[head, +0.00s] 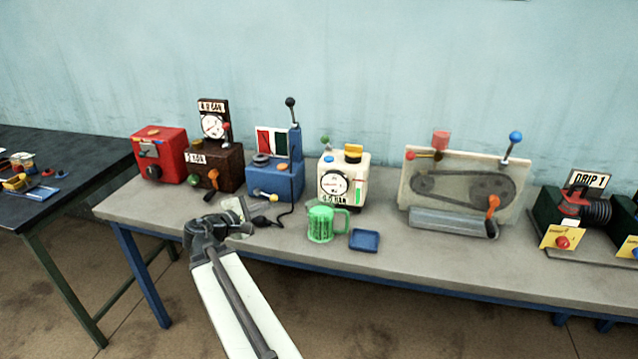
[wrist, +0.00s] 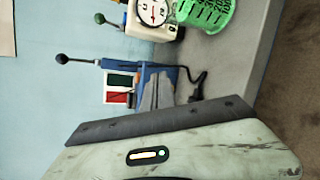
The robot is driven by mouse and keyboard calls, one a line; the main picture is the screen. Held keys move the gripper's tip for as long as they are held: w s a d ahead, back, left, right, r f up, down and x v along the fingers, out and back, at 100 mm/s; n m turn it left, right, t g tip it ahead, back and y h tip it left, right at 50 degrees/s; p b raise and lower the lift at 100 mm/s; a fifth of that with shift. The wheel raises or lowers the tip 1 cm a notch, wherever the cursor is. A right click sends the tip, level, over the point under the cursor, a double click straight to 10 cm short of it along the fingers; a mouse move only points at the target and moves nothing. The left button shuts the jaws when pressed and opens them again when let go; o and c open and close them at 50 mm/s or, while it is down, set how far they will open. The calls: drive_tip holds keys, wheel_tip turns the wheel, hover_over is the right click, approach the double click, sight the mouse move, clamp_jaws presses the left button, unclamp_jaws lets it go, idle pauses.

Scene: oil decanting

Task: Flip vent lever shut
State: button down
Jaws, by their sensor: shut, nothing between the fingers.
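No lever is readably marked as the vent, so I cannot tell which one it is. A small green-knobbed lever (head: 326,141) stands on the white oil can (head: 336,188); its knob also shows in the wrist view (wrist: 100,18). A black-knobbed lever (head: 291,103) points up from the blue box's post (head: 296,141); it shows sideways in the wrist view (wrist: 63,58). My gripper (head: 236,207) is shut and empty, low in front of the blue box (head: 276,184). Its grey fingers (wrist: 157,92) overlap that box in the wrist view and appear apart from both levers.
A green jug (head: 320,224) and a blue tray (head: 364,240) sit near the bench front (head: 430,262). A dark box with a gauge (head: 213,166) and a red box (head: 158,154) stand left. A belt-drive panel (head: 460,186) stands right. A black cord (head: 272,222) lies beside my gripper.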

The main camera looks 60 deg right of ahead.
drive_tip(key=s+d+r+n+t+h+b, duration=0.1)
drive_tip(key=s+d+n+h+b, duration=0.2)
drive_tip(key=d+n, duration=0.3)
drive_tip(key=s+d+r+n+t+h+b, duration=0.1)
drive_tip(key=s+d+r+n+h+b, duration=0.1)
drive_tip(key=d+n+h+b, duration=0.3)
drive_tip(key=shift+s+d+r+n+b, duration=0.3)
drive_tip(key=shift+s+d+n+b, duration=0.35)
drive_tip(key=shift+n, duration=0.35)
drive_tip(key=p, duration=0.6)
approach(323, 142)
drive_tip(key=s+x, duration=0.1)
drive_tip(key=x, duration=0.6)
drive_tip(key=shift+w+f, duration=0.25)
drive_tip(key=shift+w, duration=0.25)
drive_tip(key=shift+r, duration=0.1)
